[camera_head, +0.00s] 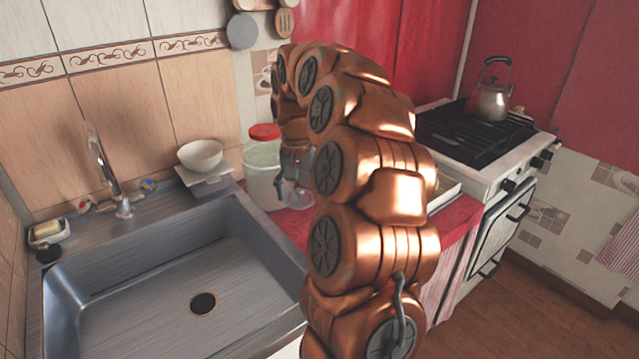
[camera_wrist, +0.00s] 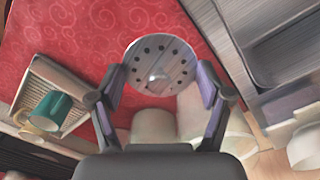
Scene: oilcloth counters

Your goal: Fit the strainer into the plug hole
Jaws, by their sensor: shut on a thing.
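The strainer (camera_wrist: 160,58) is a round grey metal disc with a ring of small dark holes and a pale knob in the middle. In the wrist view my gripper (camera_wrist: 161,84) has its two fingers closed on opposite sides of the disc and holds it over the red counter. In the head view my gripper (camera_head: 292,188) is partly hidden behind my copper arm, beside the jar, and the strainer cannot be made out. The plug hole (camera_head: 203,303) is a dark round opening in the floor of the steel sink (camera_head: 150,290), left of and nearer than my gripper.
A red-lidded jar (camera_head: 262,165) stands close left of my gripper. A white bowl (camera_head: 200,155) and the tap (camera_head: 118,190) stand behind the sink. A teal cup (camera_wrist: 50,110) sits on a rack (camera_wrist: 75,75). The stove (camera_head: 490,150) is right. The basin is empty.

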